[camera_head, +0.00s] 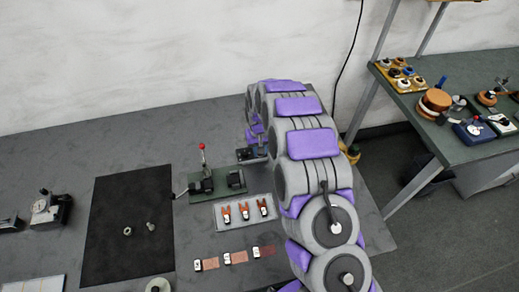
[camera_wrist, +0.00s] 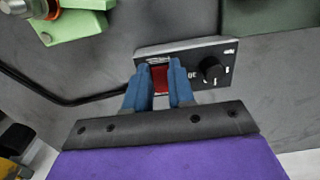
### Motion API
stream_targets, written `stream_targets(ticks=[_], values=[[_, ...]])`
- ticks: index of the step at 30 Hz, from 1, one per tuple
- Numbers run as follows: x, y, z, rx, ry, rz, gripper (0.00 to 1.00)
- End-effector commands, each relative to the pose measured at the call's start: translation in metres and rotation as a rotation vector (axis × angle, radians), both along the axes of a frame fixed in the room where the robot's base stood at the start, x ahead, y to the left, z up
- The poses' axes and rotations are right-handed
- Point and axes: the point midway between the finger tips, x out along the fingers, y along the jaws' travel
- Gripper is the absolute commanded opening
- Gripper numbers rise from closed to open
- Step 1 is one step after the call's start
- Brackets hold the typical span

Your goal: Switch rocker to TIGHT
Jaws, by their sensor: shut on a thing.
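A dark control box (camera_wrist: 205,65) with a light rim shows in the wrist view. It carries a red rocker (camera_wrist: 160,77) at its left and a black knob (camera_wrist: 212,69) to the right. My gripper (camera_wrist: 161,75) has its two blue fingers on either side of the rocker, shut on it. The fingers cover parts of the box face and its lettering, so I cannot read the rocker's labels or tell which way it is tipped. In the head view the box (camera_head: 251,154) sits beside my arm, which partly hides it.
A green-based lever fixture (camera_head: 215,183) with a red-knobbed lever stands left of the box. A pale tray (camera_head: 232,220) with several orange-handled pieces lies in front. A black mat (camera_head: 122,252) holds small metal parts. A second bench (camera_head: 450,130) stands right.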

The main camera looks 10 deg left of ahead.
Motion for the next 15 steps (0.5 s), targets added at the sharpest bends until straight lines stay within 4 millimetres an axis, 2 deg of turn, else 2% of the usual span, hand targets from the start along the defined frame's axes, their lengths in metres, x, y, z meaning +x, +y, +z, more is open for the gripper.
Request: stream_targets(ticks=[15], values=[[0.0066,0.0012,0.0012,-0.076,0.153,-0.003,0.00]])
